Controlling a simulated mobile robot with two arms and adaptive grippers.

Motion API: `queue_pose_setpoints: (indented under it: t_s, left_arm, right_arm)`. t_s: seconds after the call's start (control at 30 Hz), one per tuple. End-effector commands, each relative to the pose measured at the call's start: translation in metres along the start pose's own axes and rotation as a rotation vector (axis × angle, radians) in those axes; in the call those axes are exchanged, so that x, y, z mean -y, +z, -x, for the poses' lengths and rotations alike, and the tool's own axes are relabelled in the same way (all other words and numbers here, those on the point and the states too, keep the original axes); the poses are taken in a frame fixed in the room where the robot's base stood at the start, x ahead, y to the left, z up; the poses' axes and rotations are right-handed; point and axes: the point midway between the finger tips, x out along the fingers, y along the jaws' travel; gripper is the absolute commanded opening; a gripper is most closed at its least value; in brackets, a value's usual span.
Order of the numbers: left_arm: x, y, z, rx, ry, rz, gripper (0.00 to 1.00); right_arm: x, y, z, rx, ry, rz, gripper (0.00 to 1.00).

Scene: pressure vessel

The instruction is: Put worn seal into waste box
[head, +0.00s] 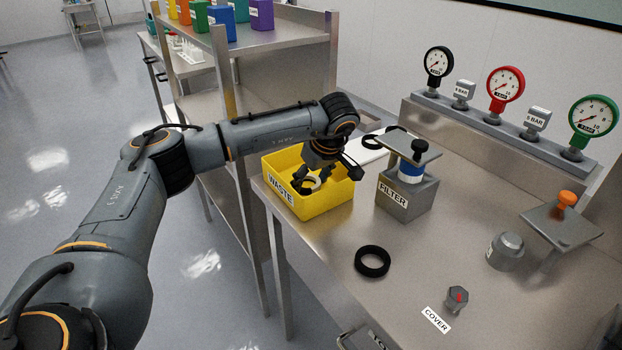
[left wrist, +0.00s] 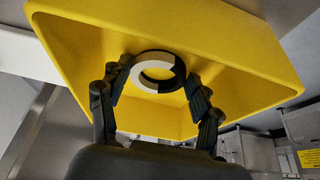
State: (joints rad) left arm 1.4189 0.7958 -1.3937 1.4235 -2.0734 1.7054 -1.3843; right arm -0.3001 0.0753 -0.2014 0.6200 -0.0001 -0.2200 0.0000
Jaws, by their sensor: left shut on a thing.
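The yellow waste box (head: 318,207) stands at the left edge of the steel table, marked WASTE, with its open top up. My left gripper (head: 306,183) reaches down over the open box and is shut on the worn seal (head: 313,184), a pale ring. In the left wrist view the seal (left wrist: 141,78) looks part white, part black, between the fingers of the gripper (left wrist: 157,85). The yellow inside of the box (left wrist: 225,60) lies beyond it. Whether the seal touches the box is unclear. My right gripper is not in view.
A black ring (head: 372,261) lies on the table (head: 320,275), near a hex knob (head: 457,298) and the COVER label (head: 436,319). Pressure gauges (head: 505,85) line the back. A shelf rack (head: 280,50) stands behind left.

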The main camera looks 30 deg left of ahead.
Motion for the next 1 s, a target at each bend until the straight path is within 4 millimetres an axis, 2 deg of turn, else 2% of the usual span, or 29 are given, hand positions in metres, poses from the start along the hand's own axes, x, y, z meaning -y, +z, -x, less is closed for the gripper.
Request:
queue_pose_setpoints:
  t_s: [0.03,0.13,0.43,0.57,0.67,1.0]
  left_arm:
    - [0.0,0.001,-0.001,0.0,-0.001,0.0,0.68]
    - [0.0,0.0,-0.001,0.0,-0.001,0.0,0.86]
    - [0.0,0.0,-0.001,0.0,-0.001,0.0,0.86]
    - [0.0,-0.001,0.006,0.0,0.001,0.0,0.86]
    - [-0.001,-0.001,0.02,0.0,0.004,0.0,0.86]
    - [-0.001,-0.001,0.092,0.0,0.003,-0.001,0.86]
  right_arm:
    - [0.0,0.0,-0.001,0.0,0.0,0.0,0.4]
    - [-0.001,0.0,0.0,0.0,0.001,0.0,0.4]
    - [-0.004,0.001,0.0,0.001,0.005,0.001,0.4]
    - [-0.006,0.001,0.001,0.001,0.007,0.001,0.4]
    - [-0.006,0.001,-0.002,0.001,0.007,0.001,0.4]
    - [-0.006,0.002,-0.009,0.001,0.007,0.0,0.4]
